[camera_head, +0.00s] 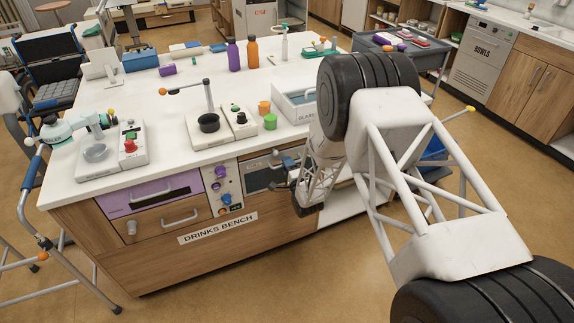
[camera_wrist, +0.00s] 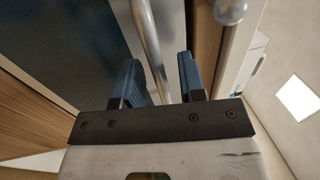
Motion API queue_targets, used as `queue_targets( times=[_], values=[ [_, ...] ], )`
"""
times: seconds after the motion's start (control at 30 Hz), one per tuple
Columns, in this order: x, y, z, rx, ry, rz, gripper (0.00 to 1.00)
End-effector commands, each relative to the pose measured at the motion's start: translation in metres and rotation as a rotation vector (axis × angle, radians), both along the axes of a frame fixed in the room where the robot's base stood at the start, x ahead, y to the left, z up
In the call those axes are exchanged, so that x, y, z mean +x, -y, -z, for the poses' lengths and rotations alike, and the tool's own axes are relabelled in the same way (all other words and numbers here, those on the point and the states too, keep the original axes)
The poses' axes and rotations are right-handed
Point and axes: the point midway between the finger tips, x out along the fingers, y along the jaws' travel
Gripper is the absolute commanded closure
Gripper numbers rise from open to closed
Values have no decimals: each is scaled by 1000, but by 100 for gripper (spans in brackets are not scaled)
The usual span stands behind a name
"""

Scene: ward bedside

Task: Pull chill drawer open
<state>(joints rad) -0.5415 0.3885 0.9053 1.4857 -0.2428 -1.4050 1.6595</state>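My gripper (camera_head: 284,178) is at the front of the drinks bench, by a grey, dark-fronted drawer (camera_head: 256,178). No readable label shows which front is the chill drawer. In the wrist view, my gripper's two blue fingers (camera_wrist: 163,78) stand apart. A metal handle bar (camera_wrist: 147,32) runs into the gap between them, in front of a dark panel (camera_wrist: 75,45). I cannot tell whether either finger touches the bar. The grey drawer looks closed, and my arm hides its right part.
A purple-fronted drawer (camera_head: 152,194) and a wooden drawer (camera_head: 160,220) sit left of a knob panel (camera_head: 226,187). Open floor lies in front of the bench.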

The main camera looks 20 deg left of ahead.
Motion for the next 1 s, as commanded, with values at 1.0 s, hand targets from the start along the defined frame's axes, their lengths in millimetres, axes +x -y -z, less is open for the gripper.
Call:
queue_targets(
  times=[1.0],
  values=[
    [3, -3, -1, 0, 0, 0, 100]
  ],
)
